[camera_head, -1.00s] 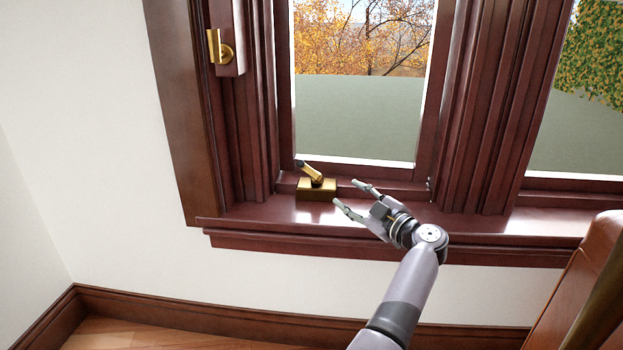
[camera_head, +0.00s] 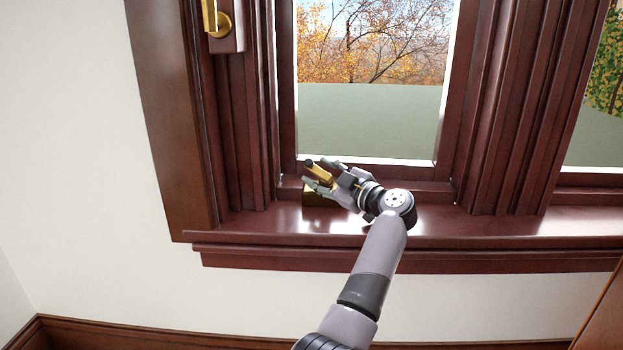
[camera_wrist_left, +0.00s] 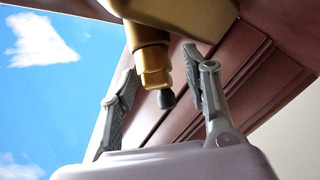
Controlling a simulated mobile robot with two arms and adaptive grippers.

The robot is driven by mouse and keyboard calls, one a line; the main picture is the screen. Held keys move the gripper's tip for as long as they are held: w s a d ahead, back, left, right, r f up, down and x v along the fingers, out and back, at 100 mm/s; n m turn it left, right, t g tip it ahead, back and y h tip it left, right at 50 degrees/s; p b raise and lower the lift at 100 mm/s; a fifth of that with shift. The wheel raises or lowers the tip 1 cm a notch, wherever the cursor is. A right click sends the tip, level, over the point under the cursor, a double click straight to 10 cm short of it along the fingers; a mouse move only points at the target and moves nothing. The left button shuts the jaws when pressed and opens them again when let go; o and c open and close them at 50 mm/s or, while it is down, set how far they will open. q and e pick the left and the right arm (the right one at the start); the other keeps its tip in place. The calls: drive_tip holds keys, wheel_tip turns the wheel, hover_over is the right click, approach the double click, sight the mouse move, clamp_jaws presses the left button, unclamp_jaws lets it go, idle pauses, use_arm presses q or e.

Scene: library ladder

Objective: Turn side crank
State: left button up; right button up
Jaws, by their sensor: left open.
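The brass crank's base (camera_head: 316,196) sits on the dark red window sill, against the window frame. The gold crank arm (camera_head: 318,171) rises from it, tilted to the left, and my left gripper (camera_head: 313,176) is around it. In the left wrist view the crank arm (camera_wrist_left: 154,62) with its dark tip (camera_wrist_left: 166,98) hangs between the two fingers of my left gripper (camera_wrist_left: 162,88). The fingers are open, with a gap on both sides of the crank. Part of the base is hidden behind my gripper. My right gripper is not in view.
The window sill (camera_head: 480,228) is clear to the right of my left gripper. A second brass handle (camera_head: 219,20) is on the frame at the upper left. The window frame (camera_head: 285,120) stands close behind the crank.

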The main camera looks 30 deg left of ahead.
use_arm(q)
drive_tip(key=shift+a, duration=0.25)
drive_tip(key=shift+r, duration=0.1)
drive_tip(key=shift+c, duration=0.4)
clamp_jaws()
